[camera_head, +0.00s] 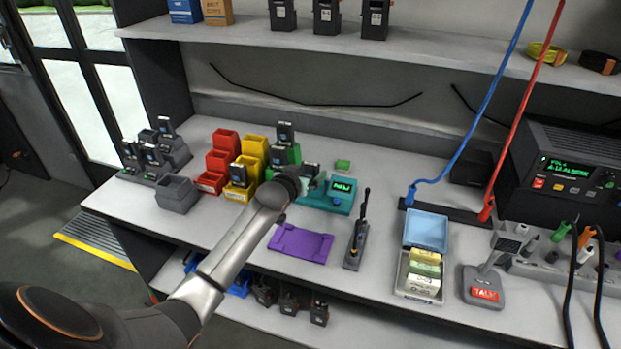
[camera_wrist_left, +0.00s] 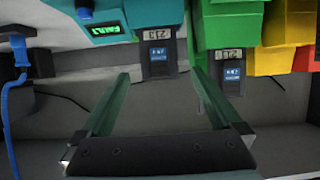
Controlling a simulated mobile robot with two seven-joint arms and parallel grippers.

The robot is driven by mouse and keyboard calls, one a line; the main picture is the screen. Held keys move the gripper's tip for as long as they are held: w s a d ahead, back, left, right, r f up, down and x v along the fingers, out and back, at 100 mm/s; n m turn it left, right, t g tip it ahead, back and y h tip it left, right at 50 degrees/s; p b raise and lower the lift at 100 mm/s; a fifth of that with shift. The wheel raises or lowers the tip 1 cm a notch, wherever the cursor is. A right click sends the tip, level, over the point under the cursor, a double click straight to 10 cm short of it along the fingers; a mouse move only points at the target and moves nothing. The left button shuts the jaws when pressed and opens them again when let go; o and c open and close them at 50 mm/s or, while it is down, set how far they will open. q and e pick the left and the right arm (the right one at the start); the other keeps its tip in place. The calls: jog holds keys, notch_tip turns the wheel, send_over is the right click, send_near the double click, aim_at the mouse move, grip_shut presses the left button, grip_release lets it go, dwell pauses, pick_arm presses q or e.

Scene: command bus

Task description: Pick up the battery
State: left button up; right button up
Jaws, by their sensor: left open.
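A dark battery (camera_head: 311,168) with a blue label stands in the teal device (camera_head: 338,198), which has a green display. In the left wrist view this battery (camera_wrist_left: 157,60) hangs below the teal device (camera_wrist_left: 125,20), its label facing the camera. My left gripper (camera_head: 303,183) is at that device, its fingers mostly hidden by my wrist. In the wrist view my left gripper (camera_wrist_left: 160,75) is open, with the battery between and just beyond its two green fingertips; I see no contact. Another battery (camera_wrist_left: 230,72) is at the green bin, outside the right-hand finger. My right gripper is not in view.
Red bins (camera_head: 222,150), yellow bins (camera_head: 253,152) and a grey bin (camera_head: 177,194) stand left of the device. A shelf (camera_head: 400,45) overhangs the bench.

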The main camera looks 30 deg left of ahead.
pick_arm(q)
jog(key=shift+w+a+f, duration=0.1)
jog(key=shift+w+f, duration=0.05)
jog(key=shift+w, duration=0.2)
jog(key=shift+c, duration=0.4)
grip_shut()
dwell(0.4)
